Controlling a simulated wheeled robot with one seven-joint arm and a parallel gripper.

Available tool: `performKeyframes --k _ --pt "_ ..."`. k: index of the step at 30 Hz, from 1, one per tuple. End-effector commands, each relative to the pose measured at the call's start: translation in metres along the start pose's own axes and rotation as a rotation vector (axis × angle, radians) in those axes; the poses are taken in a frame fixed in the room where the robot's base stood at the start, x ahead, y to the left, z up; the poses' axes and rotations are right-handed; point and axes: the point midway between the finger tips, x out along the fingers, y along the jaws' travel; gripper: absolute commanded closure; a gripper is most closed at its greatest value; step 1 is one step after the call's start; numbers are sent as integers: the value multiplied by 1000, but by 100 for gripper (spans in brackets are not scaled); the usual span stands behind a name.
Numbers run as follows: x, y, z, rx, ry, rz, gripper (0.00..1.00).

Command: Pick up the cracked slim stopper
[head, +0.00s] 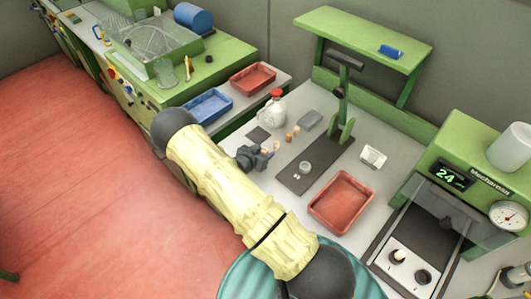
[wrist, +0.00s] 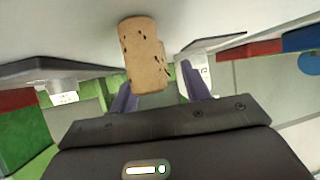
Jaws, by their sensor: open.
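In the wrist view a tan cork stopper (wrist: 145,55) with dark pits stands between my gripper's (wrist: 160,92) two purple fingers, closer to the left one. My gripper is open, and I see no finger clamped on the stopper. A second pale shape just behind its right edge is partly hidden; I cannot tell what it is. In the head view my gripper (head: 267,158) is low over the grey bench, beside small stoppers, one of them a tan stopper (head: 289,137). They are too small there to tell which is slim or cracked.
A dark plate with a green stand (head: 342,120) is right of my gripper, and a red tray (head: 342,202) lies beyond it.

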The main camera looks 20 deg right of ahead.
Motion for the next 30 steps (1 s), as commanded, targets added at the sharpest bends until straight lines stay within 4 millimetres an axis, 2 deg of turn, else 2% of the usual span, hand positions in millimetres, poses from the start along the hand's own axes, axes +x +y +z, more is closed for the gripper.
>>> performKeyframes --k 7,8,12,15,30 --pt "0 0 0 0 0 0 53" --pt "0 0 0 0 0 1 57" --pt "0 0 0 1 0 1 84" --pt "0 0 0 1 0 1 100" --pt "-2 0 -5 2 1 0 100"
